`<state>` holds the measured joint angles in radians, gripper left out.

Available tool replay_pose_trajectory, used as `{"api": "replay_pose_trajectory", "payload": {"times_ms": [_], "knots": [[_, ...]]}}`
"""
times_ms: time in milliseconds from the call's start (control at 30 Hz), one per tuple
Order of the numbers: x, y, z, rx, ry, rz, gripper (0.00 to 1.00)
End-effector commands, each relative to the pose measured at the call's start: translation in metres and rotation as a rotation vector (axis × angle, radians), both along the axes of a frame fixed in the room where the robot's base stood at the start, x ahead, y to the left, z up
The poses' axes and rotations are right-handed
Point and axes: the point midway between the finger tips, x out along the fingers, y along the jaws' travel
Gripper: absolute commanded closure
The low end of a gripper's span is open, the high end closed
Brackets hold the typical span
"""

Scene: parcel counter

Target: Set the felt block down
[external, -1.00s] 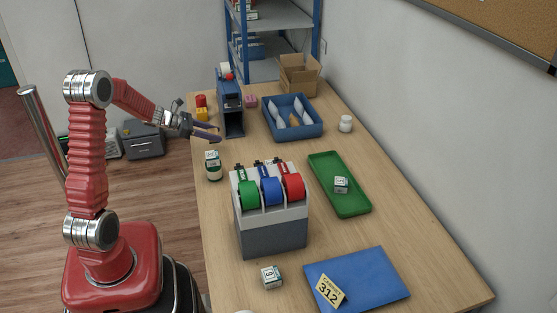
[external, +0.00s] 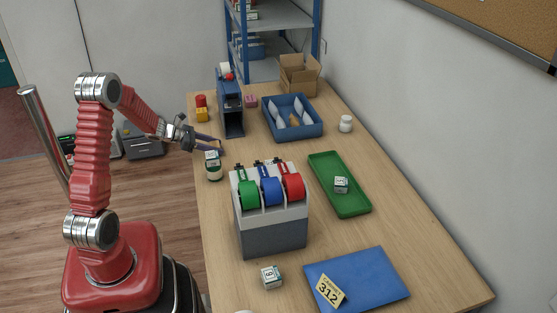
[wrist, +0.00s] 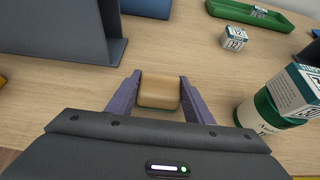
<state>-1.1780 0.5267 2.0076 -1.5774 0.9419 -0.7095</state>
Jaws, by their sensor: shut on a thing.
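My gripper (external: 216,147) is low over the left edge of the counter, just behind the green-and-white jar (external: 213,170). In the wrist view, the purple fingers of my gripper (wrist: 159,96) are shut on the felt block (wrist: 158,91), a tan block with a dark green lower edge. The block sits level between the fingers. I cannot tell whether its underside touches the wood. In the external view the block is not clearly visible at the fingertips.
The jar, with a white numbered cube (wrist: 297,91) on top, stands close right in the wrist view. A blue-grey stand (external: 231,110) is behind the gripper. The tape dispenser (external: 270,230) stands nearer the camera. Bare wood (wrist: 185,50) lies ahead of the block.

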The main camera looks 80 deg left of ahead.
Motion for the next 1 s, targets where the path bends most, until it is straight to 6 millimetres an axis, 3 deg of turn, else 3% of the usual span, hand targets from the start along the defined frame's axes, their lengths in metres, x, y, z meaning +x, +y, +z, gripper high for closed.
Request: {"api": "replay_pose_trajectory", "payload": {"times_ms": [267,300,533,867,1000], "knots": [[0.0000,-0.0001,-0.0016,0.000,0.000,0.000,0.76],[0.0000,-0.0001,-0.0015,0.000,0.000,0.000,0.51],[0.0000,0.0000,-0.0013,0.000,0.000,0.000,0.35],[0.0000,0.0001,0.0011,0.001,-0.001,0.000,0.35],[-0.0089,0.0007,0.0065,0.003,-0.001,0.001,0.35]]}}
